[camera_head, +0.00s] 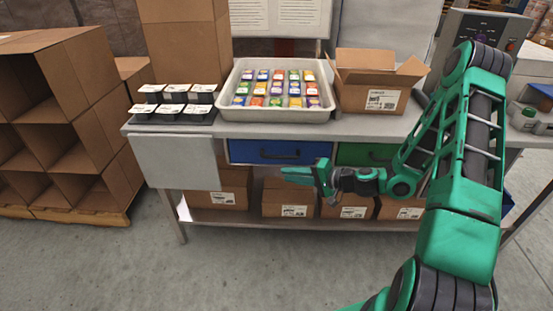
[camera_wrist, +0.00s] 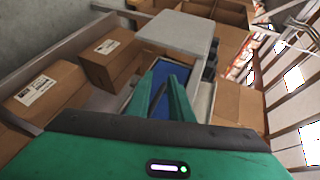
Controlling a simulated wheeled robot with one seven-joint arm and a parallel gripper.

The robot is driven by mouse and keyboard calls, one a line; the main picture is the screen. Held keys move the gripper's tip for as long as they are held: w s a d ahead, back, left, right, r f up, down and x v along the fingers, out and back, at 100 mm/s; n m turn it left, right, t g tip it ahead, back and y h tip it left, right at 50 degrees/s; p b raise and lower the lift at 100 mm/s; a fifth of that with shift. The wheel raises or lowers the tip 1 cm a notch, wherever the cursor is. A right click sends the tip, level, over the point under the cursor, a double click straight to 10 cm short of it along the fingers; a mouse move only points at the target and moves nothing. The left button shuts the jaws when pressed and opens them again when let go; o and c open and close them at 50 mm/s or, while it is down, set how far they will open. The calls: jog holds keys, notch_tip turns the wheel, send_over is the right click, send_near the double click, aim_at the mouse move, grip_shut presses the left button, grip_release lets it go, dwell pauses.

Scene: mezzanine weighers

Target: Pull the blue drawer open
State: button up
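The blue drawer (camera_head: 250,151) sits shut under the table top, left of a green drawer (camera_head: 365,154). A dark bar handle (camera_head: 279,155) runs along its front. My gripper (camera_head: 287,174) is in front of and slightly below the blue drawer's right part, apart from the handle as far as I can tell. In the wrist view its two green fingers (camera_wrist: 165,85) are spread with a gap between them and nothing held. Part of the blue drawer (camera_wrist: 161,75) shows between and beyond the fingers, which hide the rest.
On the table stand a grey tray (camera_head: 226,108) of small coloured boxes, an open carton (camera_head: 365,99) and several black-and-white tubs (camera_head: 173,110). A grey panel (camera_head: 178,161) hangs left of the drawer. Cartons (camera_head: 290,199) fill the lower shelf. The floor in front is clear.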

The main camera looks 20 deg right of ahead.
aim_at(282, 158)
jog(key=w+d+f+m+t+h, duration=0.1)
jog(key=w+d+m+t+h, duration=0.1)
jog(key=w+d+m+t, duration=0.3)
jog(key=shift+m+g, duration=0.4)
jog(key=shift+m, duration=0.2)
jog(key=x, duration=1)
jog(key=shift+a, duration=0.4)
